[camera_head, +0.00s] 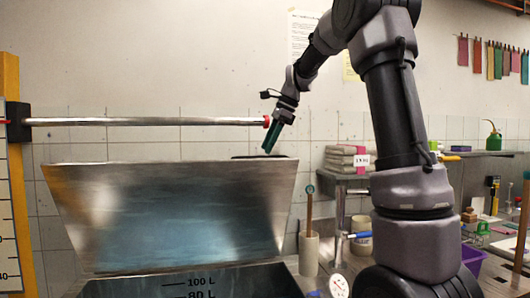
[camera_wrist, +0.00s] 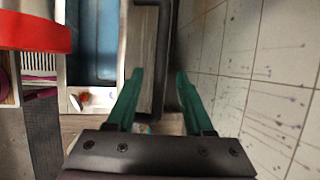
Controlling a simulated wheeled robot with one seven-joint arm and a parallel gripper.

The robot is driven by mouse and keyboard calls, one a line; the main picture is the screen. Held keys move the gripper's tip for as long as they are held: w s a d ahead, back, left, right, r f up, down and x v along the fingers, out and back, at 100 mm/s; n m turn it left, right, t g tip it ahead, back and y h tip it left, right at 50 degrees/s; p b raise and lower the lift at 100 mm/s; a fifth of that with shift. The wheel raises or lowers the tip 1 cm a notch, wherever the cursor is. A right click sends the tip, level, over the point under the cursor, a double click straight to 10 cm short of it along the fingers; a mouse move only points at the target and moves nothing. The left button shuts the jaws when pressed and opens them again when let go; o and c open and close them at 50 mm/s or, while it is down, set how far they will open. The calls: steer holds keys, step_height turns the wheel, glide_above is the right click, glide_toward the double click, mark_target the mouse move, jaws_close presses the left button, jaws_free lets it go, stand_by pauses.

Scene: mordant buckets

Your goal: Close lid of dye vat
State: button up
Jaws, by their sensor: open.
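The dye vat (camera_head: 245,284) is at the lower left in the head view, with dark inside walls and litre marks. Its metal lid (camera_head: 170,215) stands raised and tilted back, its shiny inner face toward me. My gripper (camera_head: 268,151) is at the lid's upper right edge, pointing down, near a dark strip (camera_head: 262,157) there. In the wrist view my gripper (camera_wrist: 160,72) has its two green fingers apart. A grey surface and a dark bar (camera_wrist: 165,55) show between and beyond the fingers; I cannot tell whether they touch. Nothing is visibly held.
A metal bar with a red end (camera_head: 150,121) runs level above the lid, close left of my gripper. A tiled wall (camera_head: 330,120) is behind. To the right are a shelf with folded cloths (camera_head: 345,160), a beige container (camera_head: 309,254) and a cluttered bench.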

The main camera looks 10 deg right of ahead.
steer(key=shift+x, duration=1.4)
jaws_close()
stand_by(0.4)
